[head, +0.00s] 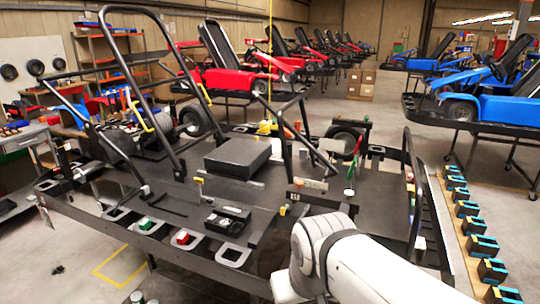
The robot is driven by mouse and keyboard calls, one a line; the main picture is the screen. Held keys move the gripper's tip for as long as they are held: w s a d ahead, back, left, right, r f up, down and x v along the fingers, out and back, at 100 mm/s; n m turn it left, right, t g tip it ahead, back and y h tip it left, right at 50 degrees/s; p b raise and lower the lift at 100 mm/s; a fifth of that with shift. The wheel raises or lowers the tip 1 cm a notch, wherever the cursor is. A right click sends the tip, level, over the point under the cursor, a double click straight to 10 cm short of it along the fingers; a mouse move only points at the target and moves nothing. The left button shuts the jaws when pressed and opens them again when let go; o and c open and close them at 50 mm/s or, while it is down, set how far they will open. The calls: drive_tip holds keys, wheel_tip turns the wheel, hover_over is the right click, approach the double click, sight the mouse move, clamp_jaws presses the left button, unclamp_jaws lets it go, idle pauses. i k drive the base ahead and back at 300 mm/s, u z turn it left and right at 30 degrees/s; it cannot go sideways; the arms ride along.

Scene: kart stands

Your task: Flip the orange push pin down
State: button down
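The kart stand (110,205) fills the middle of the head view, with a dark frame and several small coloured fittings. My white arm rises from the bottom edge, in front of the stand's near right side. My gripper is not visible.
A flat black box (238,157) lies mid-stand. Bent black tubes rise above it. Blue-black parts (467,208) line a strip at right. Floor is open at lower left.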

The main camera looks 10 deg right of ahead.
sight(299, 183)
drive_tip(key=i, duration=0.9)
drive_tip(key=z, duration=0.05)
